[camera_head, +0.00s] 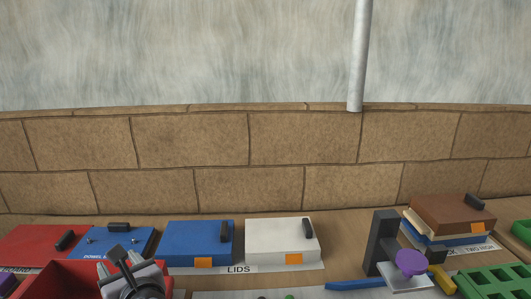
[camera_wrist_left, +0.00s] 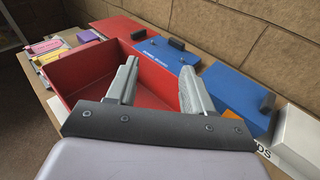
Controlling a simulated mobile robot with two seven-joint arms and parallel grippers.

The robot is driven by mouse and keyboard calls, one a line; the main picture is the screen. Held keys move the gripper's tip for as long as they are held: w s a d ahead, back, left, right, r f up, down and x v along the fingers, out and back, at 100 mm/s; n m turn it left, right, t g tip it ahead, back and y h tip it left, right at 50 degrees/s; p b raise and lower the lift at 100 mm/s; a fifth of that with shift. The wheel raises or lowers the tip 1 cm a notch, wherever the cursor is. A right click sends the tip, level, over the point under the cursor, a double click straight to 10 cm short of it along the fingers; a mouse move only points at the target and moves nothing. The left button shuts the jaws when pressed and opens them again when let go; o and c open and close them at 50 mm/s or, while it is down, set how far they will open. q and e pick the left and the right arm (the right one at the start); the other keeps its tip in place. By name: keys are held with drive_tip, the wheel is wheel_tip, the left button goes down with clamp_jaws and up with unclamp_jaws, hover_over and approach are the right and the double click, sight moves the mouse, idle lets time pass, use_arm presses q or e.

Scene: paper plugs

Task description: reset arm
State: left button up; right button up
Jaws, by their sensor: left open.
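My left gripper (camera_head: 130,266) is at the bottom left of the head view, in front of the blue lids and over the edge of the red open bin (camera_head: 58,280). In the left wrist view the left gripper (camera_wrist_left: 160,75) shows two grey fingers apart with nothing between them. The red bin (camera_wrist_left: 85,75) lies behind and left of the fingers in that view. My right gripper is in neither view.
A red lid (camera_head: 38,240), blue lids (camera_head: 200,240) and a white lid (camera_head: 279,238) lie along the wall. A dark upright (camera_head: 380,240) with a purple knob (camera_head: 410,262), stacked lids (camera_head: 450,215) and a green rack (camera_head: 495,280) stand right.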

use_arm(q)
drive_tip(key=s+d+r+m+t+h, duration=0.2)
drive_tip(key=d+r+m+t+h, duration=0.3)
drive_tip(key=r+m+t, duration=0.7)
drive_tip(key=s+d+f+m+g+h, duration=0.2)
drive_tip(key=d+f+m+h, duration=0.2)
drive_tip(key=d+m+h, duration=0.5)
drive_tip(key=s+d+f+m+g+h, duration=0.25)
drive_tip(key=m+h, duration=0.35)
drive_tip(key=m, duration=0.8)
drive_tip(key=s+f+m+g+y, duration=0.1)
drive_tip(key=s+f+m+g, duration=0.35)
drive_tip(key=f, duration=0.35)
drive_tip(key=s+f+m+g+y, duration=0.1)
drive_tip(key=s+f+m+g, duration=0.3)
drive_tip(key=f, duration=0.3)
drive_tip(key=s+a+f+m+g+y, duration=0.3)
drive_tip(key=s+a+f+g+y, duration=0.3)
drive_tip(key=s+a+f, duration=0.3)
drive_tip(key=w+d+f+t+h, duration=0.2)
drive_tip(key=w+f+t, duration=0.3)
drive_tip(key=f+t, duration=0.1)
drive_tip(key=shift+f, duration=0.9)
